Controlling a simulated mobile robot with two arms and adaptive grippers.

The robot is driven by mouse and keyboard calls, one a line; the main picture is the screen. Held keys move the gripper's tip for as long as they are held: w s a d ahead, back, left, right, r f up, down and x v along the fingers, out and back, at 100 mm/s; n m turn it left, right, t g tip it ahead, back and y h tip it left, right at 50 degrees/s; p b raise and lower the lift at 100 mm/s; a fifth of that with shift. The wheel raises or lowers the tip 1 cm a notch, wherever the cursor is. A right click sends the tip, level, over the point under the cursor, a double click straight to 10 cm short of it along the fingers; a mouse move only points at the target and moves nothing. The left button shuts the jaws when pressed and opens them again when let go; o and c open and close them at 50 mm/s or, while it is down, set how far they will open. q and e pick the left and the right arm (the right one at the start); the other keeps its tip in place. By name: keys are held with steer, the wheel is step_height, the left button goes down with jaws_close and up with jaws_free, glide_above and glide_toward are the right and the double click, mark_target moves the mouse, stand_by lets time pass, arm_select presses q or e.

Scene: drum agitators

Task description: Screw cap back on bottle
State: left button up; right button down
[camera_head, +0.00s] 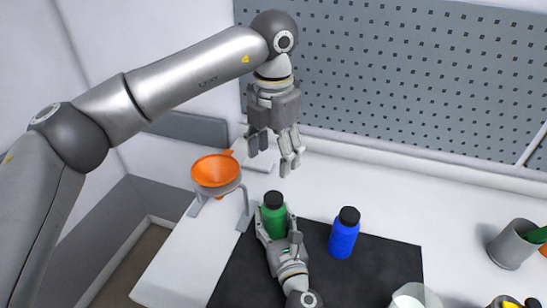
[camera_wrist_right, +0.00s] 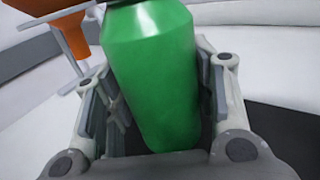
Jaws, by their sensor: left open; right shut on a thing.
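A green bottle (camera_head: 274,222) stands upright at the left part of the black mat (camera_head: 340,284), with a black cap (camera_head: 273,199) on its top. My right gripper (camera_head: 277,227) is shut on the green bottle, which also fills the middle of the right wrist view (camera_wrist_right: 152,75). My left gripper (camera_head: 273,159) is open and empty, pointing down above and behind the green bottle's cap. A blue bottle (camera_head: 343,237) with a black cap (camera_head: 349,215) stands upright on the mat to the right. I cannot tell how tightly either cap sits.
An orange funnel (camera_head: 215,171) rests in a metal stand (camera_head: 247,207) left of the green bottle. A clear container (camera_head: 414,297) is at the mat's front right. A grey cup (camera_head: 511,246) stands at the far right. A perforated panel (camera_head: 400,80) rises behind the white table.

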steer(key=c, duration=0.5)
jaws_free()
steer(key=shift+s, duration=0.1)
steer(key=v, duration=1.1)
steer(key=shift+s+d, duration=0.1)
steer(key=shift+s, duration=0.3)
